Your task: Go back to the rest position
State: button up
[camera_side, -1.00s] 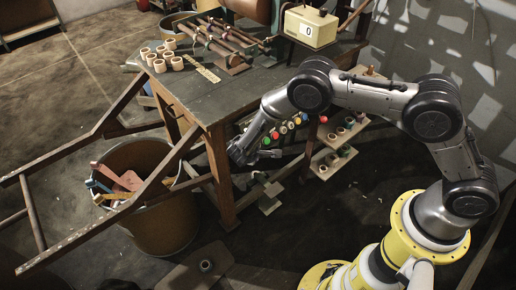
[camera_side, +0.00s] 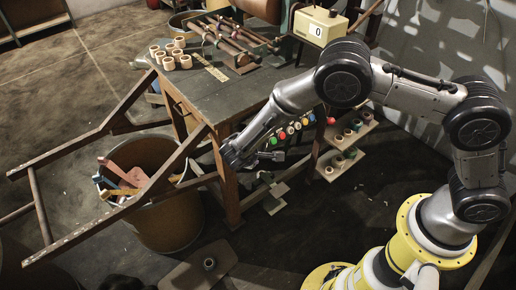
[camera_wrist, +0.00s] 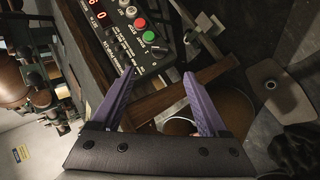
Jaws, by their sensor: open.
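My gripper (camera_side: 280,156) hangs low beside the front edge of the worktable (camera_side: 225,98) in the side view, below the tabletop. My forearm slopes down to it from the upper right. In the wrist view my gripper (camera_wrist: 162,73) shows two purple fingers spread wide apart, with nothing between them. Beyond the fingers are a wooden beam and the rim of a bin. The fingertips are small and dark in the side view.
A control panel (camera_wrist: 135,28) with coloured buttons lies close beyond the left finger in the wrist view. A bin (camera_side: 165,225) of tools stands left of my gripper. Small shelves (camera_side: 340,162) stand to the right.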

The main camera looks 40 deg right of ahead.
jog(key=w+d+r+m, duration=0.2)
jog(key=d+r, duration=0.2)
jog(key=r, duration=0.4)
jog(key=w+d+r+m, duration=0.15)
jog(key=d+r, duration=0.25)
jog(key=r, duration=0.5)
jog(key=s+d+r+m+y, duration=0.1)
jog(key=s+d+r+m, duration=0.1)
jog(key=s+d+r, duration=0.3)
jog(key=s+d+r+m, duration=0.2)
jog(key=s+r, duration=0.1)
jog(key=r, duration=0.3)
jog(key=s+d+r+m+y, duration=0.1)
jog(key=s+d+r, duration=0.15)
jog(key=s, duration=0.55)
jog(key=s+d+r+m+y, duration=0.15)
jog(key=s+r, duration=0.25)
jog(key=s, duration=0.4)
jog(key=s+a+f+n+y, duration=0.3)
jog(key=s+a+f, duration=0.3)
jog(key=s, duration=0.4)
jog(key=shift+a+y, duration=0.15)
jog(key=shift+y, duration=0.3)
jog(key=shift+r, duration=0.1)
